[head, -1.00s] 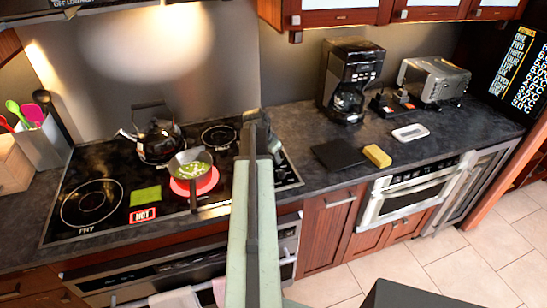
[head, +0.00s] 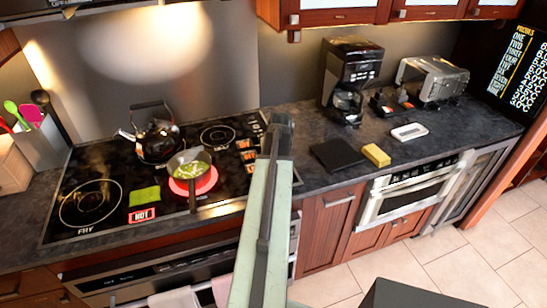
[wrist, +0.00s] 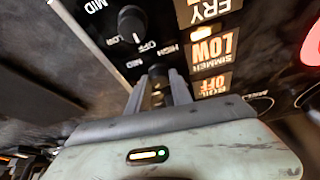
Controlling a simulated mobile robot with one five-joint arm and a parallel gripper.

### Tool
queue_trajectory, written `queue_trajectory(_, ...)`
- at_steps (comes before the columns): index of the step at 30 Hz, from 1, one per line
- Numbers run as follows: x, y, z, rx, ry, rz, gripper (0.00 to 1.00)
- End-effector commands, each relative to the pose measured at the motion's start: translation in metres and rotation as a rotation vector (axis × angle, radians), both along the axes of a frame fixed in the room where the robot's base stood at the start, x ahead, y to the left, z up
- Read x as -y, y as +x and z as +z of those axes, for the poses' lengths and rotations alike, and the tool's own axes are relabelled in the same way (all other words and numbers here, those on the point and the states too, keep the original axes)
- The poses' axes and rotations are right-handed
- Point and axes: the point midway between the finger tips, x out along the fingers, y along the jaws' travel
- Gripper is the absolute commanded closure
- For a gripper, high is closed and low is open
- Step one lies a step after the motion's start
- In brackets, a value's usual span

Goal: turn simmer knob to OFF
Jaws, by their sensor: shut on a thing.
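The simmer knob (wrist: 158,71) is a dark knob on the stove's black control panel, beside the lit SIMMER display (wrist: 213,48), which reads LOW. My gripper (wrist: 159,84) is shut on this knob, with one finger at each side. The fingers and the angle hide most of the knob, so its pointer cannot be read. In the head view my arm's end (head: 281,125) is over the right end of the cooktop, just right of the orange displays (head: 247,156). It hides the knobs there.
Another knob (wrist: 131,22) with OFF, LOW and MID marks sits close by. The BOIL display (wrist: 211,85) reads OFF. A pan (head: 190,163) stands on a glowing red burner, with a kettle (head: 158,138) behind it. A black board (head: 337,154) lies on the counter to the right.

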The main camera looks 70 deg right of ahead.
Motion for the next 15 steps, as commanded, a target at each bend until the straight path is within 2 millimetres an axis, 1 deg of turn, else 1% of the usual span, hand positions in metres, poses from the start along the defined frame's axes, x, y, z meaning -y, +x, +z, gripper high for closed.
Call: queue_trajectory(15,0.0041,-0.0009,0.0002,0.003,0.0,0.486,1.0)
